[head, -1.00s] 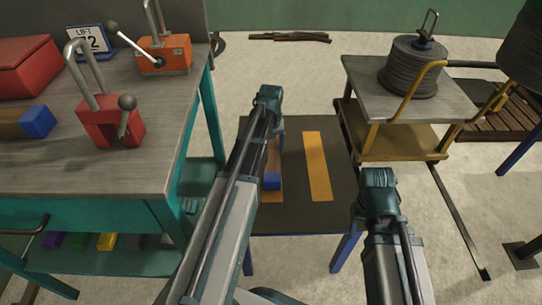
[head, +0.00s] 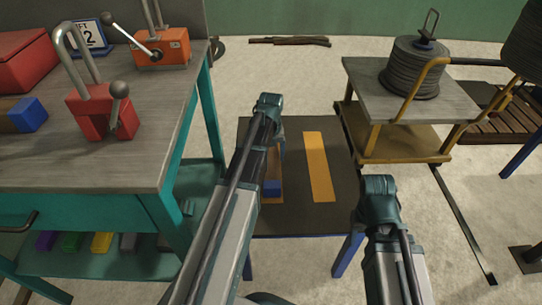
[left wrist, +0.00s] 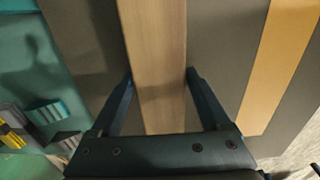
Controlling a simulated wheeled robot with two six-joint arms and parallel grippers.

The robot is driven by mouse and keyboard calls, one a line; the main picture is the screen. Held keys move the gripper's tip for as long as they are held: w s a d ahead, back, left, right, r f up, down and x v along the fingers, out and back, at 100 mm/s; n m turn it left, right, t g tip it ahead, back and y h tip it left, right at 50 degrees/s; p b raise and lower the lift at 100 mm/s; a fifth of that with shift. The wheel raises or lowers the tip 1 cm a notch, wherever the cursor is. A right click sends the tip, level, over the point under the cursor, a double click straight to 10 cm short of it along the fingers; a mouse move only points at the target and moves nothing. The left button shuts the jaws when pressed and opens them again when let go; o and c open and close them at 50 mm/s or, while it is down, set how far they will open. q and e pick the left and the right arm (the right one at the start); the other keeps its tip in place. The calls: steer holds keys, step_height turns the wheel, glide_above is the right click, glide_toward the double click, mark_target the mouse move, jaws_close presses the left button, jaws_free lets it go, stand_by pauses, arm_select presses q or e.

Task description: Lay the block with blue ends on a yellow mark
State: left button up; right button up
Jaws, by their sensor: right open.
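The block with blue ends (head: 272,187) is at the left yellow mark (head: 273,200) of the dark low table, mostly hidden by my left arm. I cannot tell whether it touches the table. In the left wrist view, its wooden middle (left wrist: 158,40) runs between the fingertips of my left gripper (left wrist: 159,74), which are closed against its sides. In the head view my left gripper (head: 269,104) shows only from above. The right yellow mark (head: 318,165) is bare; it also shows in the left wrist view (left wrist: 275,65). My right gripper (head: 378,188) is open, at the table's right edge.
A workbench (head: 120,165) on the left holds red and orange lever boxes and another blue-ended block (head: 25,115). Coloured pieces lie on its lower shelf. A cart (head: 405,90) with a grey coil stands at back right. The low table (head: 340,215) is clear around the right mark.

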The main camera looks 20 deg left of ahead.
mark_target(271, 154)
arm_select(q)
steer(key=shift+o, duration=1.1)
steer(key=shift+r, duration=0.1)
step_height(271, 154, up, 12)
steer(key=p, duration=1.2)
steer(key=s+d+n, duration=0.9)
steer(key=d+n, duration=0.3)
steer(key=n, duration=0.1)
steer(key=s+d+n+y, duration=0.1)
steer(key=s+d+n, duration=0.9)
steer(key=d+n, duration=0.2)
steer(key=shift+r+n, duration=0.15)
steer(key=shift+n, duration=0.85)
steer(key=shift+r, duration=0.1)
